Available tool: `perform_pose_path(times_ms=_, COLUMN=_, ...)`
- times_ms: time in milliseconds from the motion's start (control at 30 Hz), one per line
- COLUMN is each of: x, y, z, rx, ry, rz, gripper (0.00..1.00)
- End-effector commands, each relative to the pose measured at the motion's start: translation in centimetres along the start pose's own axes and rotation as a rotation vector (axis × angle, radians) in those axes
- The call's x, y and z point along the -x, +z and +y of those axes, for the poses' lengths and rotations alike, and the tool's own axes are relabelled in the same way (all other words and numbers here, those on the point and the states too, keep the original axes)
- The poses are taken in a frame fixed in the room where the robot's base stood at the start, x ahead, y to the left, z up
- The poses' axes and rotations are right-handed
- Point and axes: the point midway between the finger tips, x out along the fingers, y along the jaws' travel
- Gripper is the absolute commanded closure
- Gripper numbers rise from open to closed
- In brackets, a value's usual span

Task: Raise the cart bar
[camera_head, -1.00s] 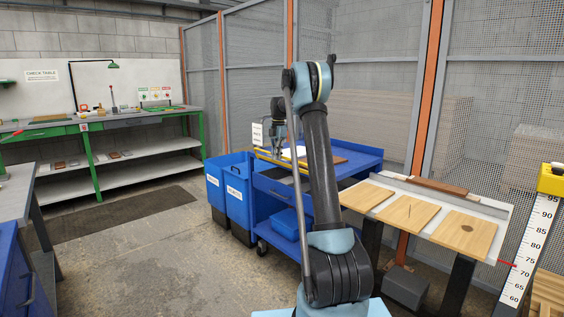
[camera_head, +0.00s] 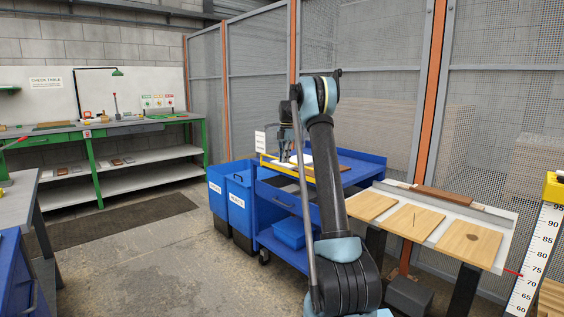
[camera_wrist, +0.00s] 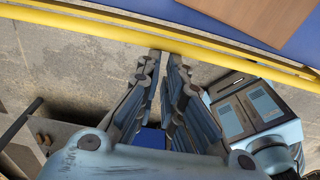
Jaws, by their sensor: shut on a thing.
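The yellow cart bar (camera_head: 269,160) runs along the near upper edge of the blue cart (camera_head: 360,172). In the wrist view the bar (camera_wrist: 235,64) crosses the upper picture on a slant. My gripper (camera_head: 285,157) is at the bar, toward its left part; in the head view its fingertips are too small to make out. In the wrist view my gripper's fingers (camera_wrist: 165,60) are close together, with their tips at the bar, shut on it. The exact contact is partly hidden by the fingers.
Two blue bins (camera_head: 240,200) stand left of the cart. A brown board lies on the cart top, seen in the wrist view (camera_wrist: 262,12). A white-topped table (camera_head: 508,222) with wooden boards stands at the right. The floor (camera_head: 150,262) at the left is open.

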Motion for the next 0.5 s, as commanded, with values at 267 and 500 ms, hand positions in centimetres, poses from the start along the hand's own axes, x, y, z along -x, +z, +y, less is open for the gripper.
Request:
perform_pose_path(times_ms=267, x=0.35, y=2.52, z=-0.75, rx=-0.021, ry=0.006, rz=-0.031, gripper=1.0)
perform_pose_path(times_ms=500, x=0.51, y=2.87, z=-0.92, rx=-0.024, ry=0.006, rz=-0.03, gripper=1.0)
